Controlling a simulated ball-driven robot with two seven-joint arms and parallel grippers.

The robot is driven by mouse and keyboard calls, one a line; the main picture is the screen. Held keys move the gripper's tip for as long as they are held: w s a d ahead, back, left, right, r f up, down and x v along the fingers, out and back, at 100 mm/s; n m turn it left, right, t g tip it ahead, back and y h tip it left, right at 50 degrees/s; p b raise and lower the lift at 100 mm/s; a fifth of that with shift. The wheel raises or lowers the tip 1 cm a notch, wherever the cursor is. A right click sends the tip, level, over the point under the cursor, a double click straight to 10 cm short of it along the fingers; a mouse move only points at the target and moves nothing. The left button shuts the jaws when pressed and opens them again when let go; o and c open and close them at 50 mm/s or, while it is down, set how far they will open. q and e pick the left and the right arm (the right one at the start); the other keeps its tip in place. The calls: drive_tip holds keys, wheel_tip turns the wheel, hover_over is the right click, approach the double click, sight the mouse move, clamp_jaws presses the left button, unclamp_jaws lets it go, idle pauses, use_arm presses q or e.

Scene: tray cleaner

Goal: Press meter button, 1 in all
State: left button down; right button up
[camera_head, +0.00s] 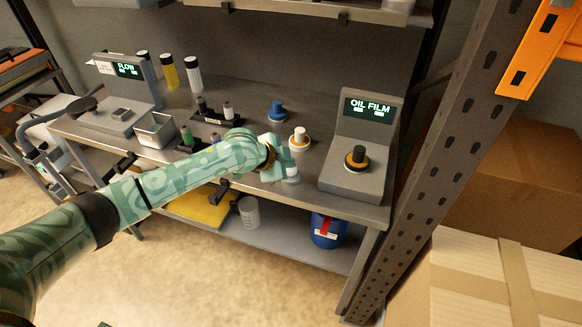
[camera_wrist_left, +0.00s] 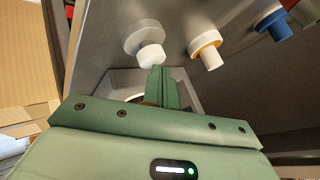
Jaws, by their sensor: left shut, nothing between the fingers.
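The grey oil film meter (camera_head: 352,178) stands at the right end of the bench, with a lit OIL FILM display (camera_head: 368,107). A dark knob with a yellow ring (camera_head: 356,158) sits on its sloped base. The flow meter (camera_head: 112,118) stands at the far left, with a FLOW display (camera_head: 128,70) and a small grey button (camera_head: 121,114). My left gripper (camera_head: 284,158) is over the front of the bench, left of the oil film meter and apart from its knob. Its fingers (camera_wrist_left: 164,86) are shut and empty in the left wrist view. My right gripper is out of view.
A white knob (camera_head: 292,172) is close to my gripper; it also shows in the wrist view (camera_wrist_left: 148,42). A white knob with an orange ring (camera_head: 299,141) and a blue knob (camera_head: 277,112) stand behind. A shelf post (camera_head: 440,150) and boxes (camera_head: 490,270) are right.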

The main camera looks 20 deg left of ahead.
use_arm(q)
drive_tip(key=shift+f, duration=0.35)
idle(0.3)
drive_tip(key=shift+r+p, duration=1)
drive_tip(key=shift+r, duration=0.05)
wheel_tip(320, 180, up, 5)
drive_tip(key=p, duration=0.5)
drive_tip(key=shift+r, duration=0.15)
idle(0.3)
